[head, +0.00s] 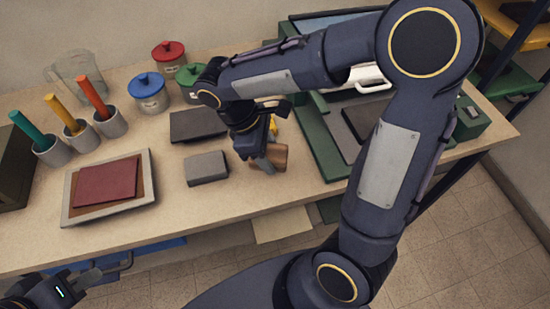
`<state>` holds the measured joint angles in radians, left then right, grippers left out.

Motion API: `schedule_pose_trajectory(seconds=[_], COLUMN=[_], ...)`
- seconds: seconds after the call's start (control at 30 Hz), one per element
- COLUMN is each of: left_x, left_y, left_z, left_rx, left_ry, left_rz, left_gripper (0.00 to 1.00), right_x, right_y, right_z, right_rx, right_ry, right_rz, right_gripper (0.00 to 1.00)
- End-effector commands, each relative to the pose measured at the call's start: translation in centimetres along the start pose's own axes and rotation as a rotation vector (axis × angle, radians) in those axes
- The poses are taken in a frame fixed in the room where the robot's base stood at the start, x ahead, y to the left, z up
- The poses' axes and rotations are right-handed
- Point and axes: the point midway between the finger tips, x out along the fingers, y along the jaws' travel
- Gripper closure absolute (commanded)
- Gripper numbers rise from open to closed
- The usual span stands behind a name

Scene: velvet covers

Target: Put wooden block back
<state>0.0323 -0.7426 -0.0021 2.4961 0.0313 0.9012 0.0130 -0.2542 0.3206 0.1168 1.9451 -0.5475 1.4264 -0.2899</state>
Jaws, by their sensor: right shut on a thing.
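The wooden block (280,156) is brown and sits at the front right of the worktable, just left of the green-framed press. My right gripper (268,163) reaches down from above and is shut on it. The gripper's fingers and wrist hide part of the block, and I cannot tell whether it touches the tabletop. My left gripper (103,272) is at the bottom left, in front of and below the table edge, away from the block. Its finger gap is not clear.
A grey block (206,168) lies left of my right gripper, with a dark flat slab (198,125) behind it. A tray (67,205) holds red and brown sheets. Cups with coloured handles (108,121) and lidded pots (149,94) stand behind. The green press frame (318,150) bounds the right.

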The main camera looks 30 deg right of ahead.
Motion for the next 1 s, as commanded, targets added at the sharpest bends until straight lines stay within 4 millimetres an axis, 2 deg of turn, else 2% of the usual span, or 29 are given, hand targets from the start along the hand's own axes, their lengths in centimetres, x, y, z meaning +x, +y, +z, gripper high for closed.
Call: schedule_pose_trajectory(seconds=[0.1, 0.33, 0.5, 0.97, 1.0], left_x=[0.0, 0.1, 0.3, 0.6, 0.5], left_y=[0.0, 0.0, -0.1, -0.3, -0.2], left_z=[0.0, 0.1, 0.2, 0.3, 0.2], left_rx=[0.000, 0.000, 0.000, 0.000, 0.000], left_ry=[0.000, 0.000, 0.000, 0.000, 0.000], left_rz=[0.000, 0.000, 0.000, 0.000, 0.000], left_gripper=[0.80, 0.80, 0.80, 0.80, 0.80], right_x=[1.5, 3.3, 5.6, 6.4, 6.2], right_y=[1.1, 2.4, 2.3, 2.3, 2.3], right_z=[-0.1, -0.2, -1.2, -1.6, -1.6], right_rx=[0.002, 0.001, -0.001, 0.000, 0.000], right_ry=[-0.002, -0.002, -0.003, 0.001, 0.001], right_rz=[-0.002, -0.001, -0.001, 0.001, 0.001], right_gripper=[0.72, 0.72, 0.72, 0.72, 0.45])
